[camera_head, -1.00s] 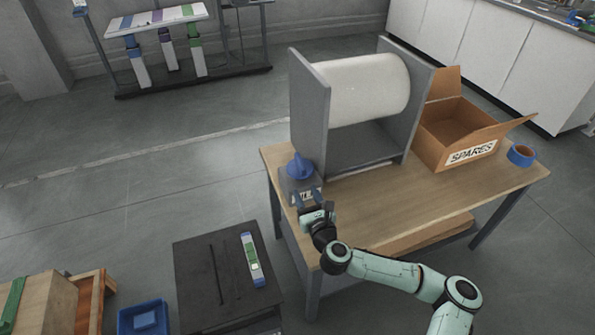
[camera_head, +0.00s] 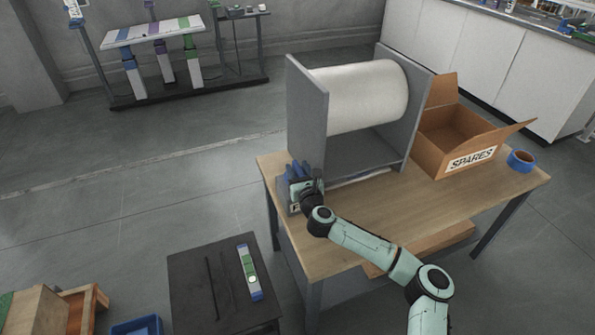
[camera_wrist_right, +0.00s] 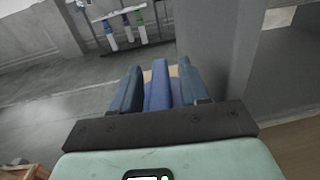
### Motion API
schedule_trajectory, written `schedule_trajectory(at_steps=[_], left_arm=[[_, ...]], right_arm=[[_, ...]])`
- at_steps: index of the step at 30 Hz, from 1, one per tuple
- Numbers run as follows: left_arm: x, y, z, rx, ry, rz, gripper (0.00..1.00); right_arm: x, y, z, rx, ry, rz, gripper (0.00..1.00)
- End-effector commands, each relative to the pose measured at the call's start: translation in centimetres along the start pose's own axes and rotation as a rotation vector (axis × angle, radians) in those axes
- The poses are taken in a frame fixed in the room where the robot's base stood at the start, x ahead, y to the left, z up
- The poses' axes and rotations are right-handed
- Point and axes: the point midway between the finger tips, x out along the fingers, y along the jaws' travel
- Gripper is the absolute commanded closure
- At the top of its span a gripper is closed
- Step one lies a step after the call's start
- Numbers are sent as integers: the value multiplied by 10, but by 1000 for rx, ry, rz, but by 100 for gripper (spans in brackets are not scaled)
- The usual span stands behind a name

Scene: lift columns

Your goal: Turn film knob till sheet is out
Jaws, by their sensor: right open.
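The film dispenser, a white roll (camera_head: 360,97) between grey side plates (camera_head: 307,110), stands on the wooden table. Its blue knob (camera_wrist_right: 158,93) is on a small grey box at the table's left corner. My right gripper (camera_head: 294,172) is at the knob. In the right wrist view my gripper (camera_wrist_right: 160,82) is open, with one dark blue finger on each side of the knob; whether they touch it is unclear. In the head view the gripper mostly hides the knob. A thin pale strip (camera_head: 362,178) shows at the dispenser's foot; I cannot tell whether it is film. My left gripper is out of view.
An open cardboard box marked SPARES (camera_head: 458,142) and a blue-orange tape roll (camera_head: 521,160) stand on the table's right. A dark low table (camera_head: 190,280) holds a striped column-like part (camera_head: 249,272). The table's front middle (camera_head: 385,210) is clear.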

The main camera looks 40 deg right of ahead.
Motion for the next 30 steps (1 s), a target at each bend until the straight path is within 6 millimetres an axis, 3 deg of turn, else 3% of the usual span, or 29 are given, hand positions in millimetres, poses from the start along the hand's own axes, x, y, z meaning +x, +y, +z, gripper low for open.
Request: schedule_trajectory(at_steps=[9,11,13,14,30], left_arm=[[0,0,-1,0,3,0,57],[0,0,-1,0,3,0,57],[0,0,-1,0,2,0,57],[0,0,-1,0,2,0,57],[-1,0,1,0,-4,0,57]], right_arm=[[2,0,0,0,0,1,55],[2,0,0,0,0,1,72],[2,0,0,0,0,1,94],[2,0,0,0,0,1,100],[2,2,0,0,0,-123,100]])
